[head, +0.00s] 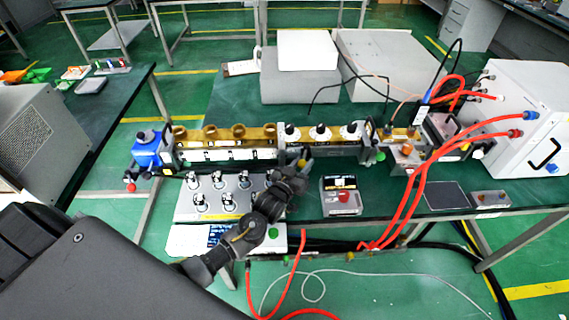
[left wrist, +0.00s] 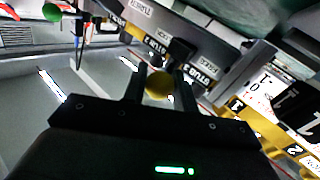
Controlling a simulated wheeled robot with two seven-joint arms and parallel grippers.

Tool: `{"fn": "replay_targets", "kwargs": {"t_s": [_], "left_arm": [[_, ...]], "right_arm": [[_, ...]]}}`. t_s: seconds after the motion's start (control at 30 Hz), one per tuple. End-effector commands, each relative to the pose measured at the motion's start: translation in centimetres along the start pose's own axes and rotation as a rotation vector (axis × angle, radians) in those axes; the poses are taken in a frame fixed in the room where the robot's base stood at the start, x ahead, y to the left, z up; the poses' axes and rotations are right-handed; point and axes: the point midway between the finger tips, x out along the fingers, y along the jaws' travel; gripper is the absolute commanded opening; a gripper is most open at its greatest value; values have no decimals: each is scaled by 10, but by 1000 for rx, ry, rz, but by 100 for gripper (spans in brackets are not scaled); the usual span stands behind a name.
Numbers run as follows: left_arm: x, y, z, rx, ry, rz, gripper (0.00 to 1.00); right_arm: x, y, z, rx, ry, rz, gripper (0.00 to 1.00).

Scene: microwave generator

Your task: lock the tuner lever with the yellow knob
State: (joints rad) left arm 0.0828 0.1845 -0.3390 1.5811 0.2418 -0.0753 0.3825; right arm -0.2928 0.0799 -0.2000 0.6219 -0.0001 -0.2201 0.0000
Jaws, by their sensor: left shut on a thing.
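The yellow knob (left wrist: 159,86) of the tuner lever sits between the two dark fingers of my left gripper (left wrist: 161,80) in the left wrist view. The gripper is shut on it. In the head view my left gripper (head: 302,163) is at the front edge of the brass waveguide line (head: 228,134), near its middle, and the yellow knob shows only as a small spot. A black block (left wrist: 181,50) is just beyond the knob in the left wrist view. The lever itself is mostly hidden, and I cannot tell its angle. My right gripper is not in view.
A grey panel with several toggle-like knobs (head: 190,207) lies under my left arm. A small box with a red button (head: 342,197) stands to the right. Red cables (head: 405,195) run down from the white cabinet (head: 527,110). A blue part (head: 147,150) is at the line's left end.

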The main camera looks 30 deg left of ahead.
Motion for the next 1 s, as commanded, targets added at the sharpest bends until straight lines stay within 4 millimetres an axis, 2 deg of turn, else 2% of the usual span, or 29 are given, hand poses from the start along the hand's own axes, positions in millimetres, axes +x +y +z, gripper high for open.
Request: {"fn": "replay_targets", "kwargs": {"t_s": [0.1, 0.47, 1.0], "left_arm": [[3, 10, 3, -7, 12, -74, 0], [9, 19, 4, -2, 45, -237, 0], [10, 20, 4, 1, 52, -269, 0]], "right_arm": [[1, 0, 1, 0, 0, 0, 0], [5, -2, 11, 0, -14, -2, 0], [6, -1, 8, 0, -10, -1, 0]]}}
